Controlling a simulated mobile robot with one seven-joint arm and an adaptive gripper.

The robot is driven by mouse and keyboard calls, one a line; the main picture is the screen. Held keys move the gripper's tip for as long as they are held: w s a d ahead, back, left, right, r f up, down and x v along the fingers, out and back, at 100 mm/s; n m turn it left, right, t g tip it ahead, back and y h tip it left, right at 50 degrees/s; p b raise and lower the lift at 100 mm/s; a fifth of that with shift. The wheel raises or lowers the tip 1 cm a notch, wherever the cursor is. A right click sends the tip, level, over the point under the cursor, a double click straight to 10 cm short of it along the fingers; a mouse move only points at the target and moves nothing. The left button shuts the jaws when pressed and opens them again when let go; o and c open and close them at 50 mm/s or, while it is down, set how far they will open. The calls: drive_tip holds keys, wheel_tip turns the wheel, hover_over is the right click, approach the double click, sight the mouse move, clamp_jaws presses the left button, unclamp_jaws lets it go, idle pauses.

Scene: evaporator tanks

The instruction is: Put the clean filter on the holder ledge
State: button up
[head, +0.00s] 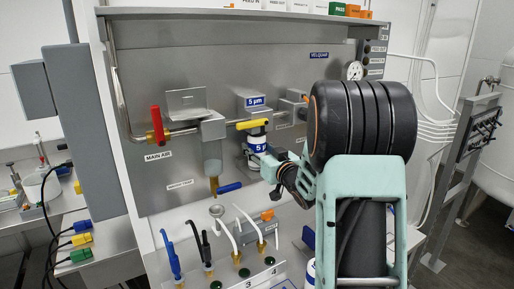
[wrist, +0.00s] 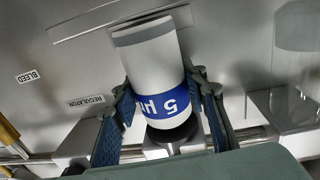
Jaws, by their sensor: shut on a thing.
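The filter is a white cylinder with a blue 5 µm band (head: 258,144). It is upright in front of the panel, just below a yellow handle (head: 252,124). My gripper (head: 268,160) is shut on it from the front right. In the wrist view, the filter (wrist: 155,62) lies between the two blue-padded fingers (wrist: 162,100), and its band and dark end show. A small metal ledge with a blue 5 µm label (head: 255,101) is above the filter on the panel. I cannot tell whether the filter touches anything besides my fingers.
A red lever (head: 157,125) and a clear bowl (head: 212,160) are left of the filter. Several hoses and fittings (head: 208,240) rise from the bench below. Another white, blue-banded cylinder (head: 310,272) is partly hidden by my arm. A gauge (head: 354,70) is at right.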

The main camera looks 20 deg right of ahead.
drive_tip(key=shift+f, duration=0.15)
drive_tip(key=shift+f+b, duration=0.15)
drive_tip(key=shift+b, duration=0.15)
drive_tip(key=o, duration=1.4)
drive_tip(key=shift+c, duration=0.2)
drive_tip(key=shift+s+r, duration=0.2)
drive_tip(key=s+d, duration=0.1)
drive_tip(key=s, duration=1)
drive_tip(key=shift+s+d+b, duration=0.2)
drive_tip(key=shift+s+b, duration=0.1)
drive_tip(key=shift+b, duration=0.15)
drive_tip(key=shift+w, duration=0.1)
